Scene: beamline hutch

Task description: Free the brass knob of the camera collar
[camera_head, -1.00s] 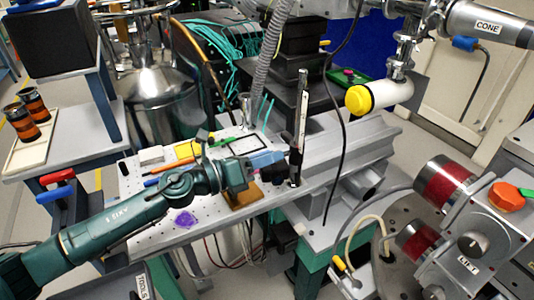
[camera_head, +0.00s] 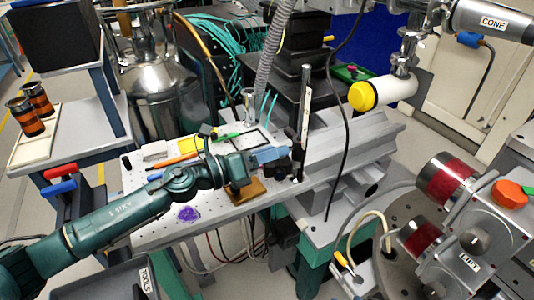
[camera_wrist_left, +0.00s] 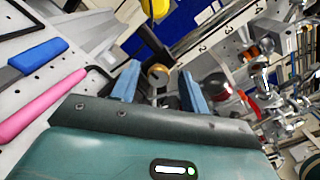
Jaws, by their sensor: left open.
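My left gripper (camera_head: 270,154) has pale blue fingers and reaches over the perforated bench plate toward the upright post (camera_head: 304,110). In the left wrist view its two fingers (camera_wrist_left: 158,92) stand apart, with a gap between them. A round brass knob (camera_wrist_left: 158,74) shows between and just beyond the fingertips. I see no contact with it. In the head view, a small black block (camera_head: 283,171) sits by the foot of the post, below the fingers. The knob cannot be made out there, and the collar is not clear. My right gripper is not in view.
Blue-handled (camera_wrist_left: 38,57) and pink-handled (camera_wrist_left: 40,106) tools lie near the gripper. A purple item (camera_head: 188,214) and a brown block (camera_head: 246,191) are on the plate. A black cable (camera_head: 345,130) hangs right of the post. A yellow-capped white cylinder (camera_head: 380,93) stands out at upper right.

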